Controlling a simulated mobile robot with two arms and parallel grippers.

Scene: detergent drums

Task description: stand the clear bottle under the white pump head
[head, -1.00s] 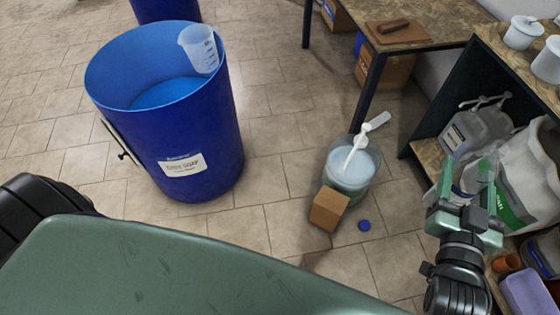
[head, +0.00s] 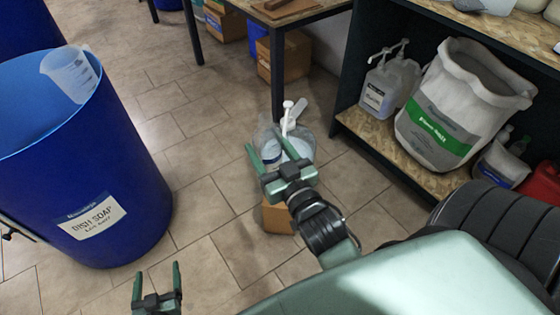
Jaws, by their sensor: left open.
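My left gripper (head: 157,280) is at the bottom left, open and empty, fingers pointing up in the picture. My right gripper (head: 267,148) is near the middle, its arm coming in from the lower right. A clear bottle (head: 271,152) with a pale label shows between its fingers; it is hard to separate from the clear container (head: 304,146) behind. The white pump head (head: 289,117) rises from that container on the floor, just beyond my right gripper. I cannot tell whether the bottle touches the container or the floor.
A cardboard box (head: 278,217) stands on the floor below my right gripper. A blue dish soap drum (head: 120,175) with a measuring jug (head: 70,72) on its rim stands left. Floor between drum and container is free.

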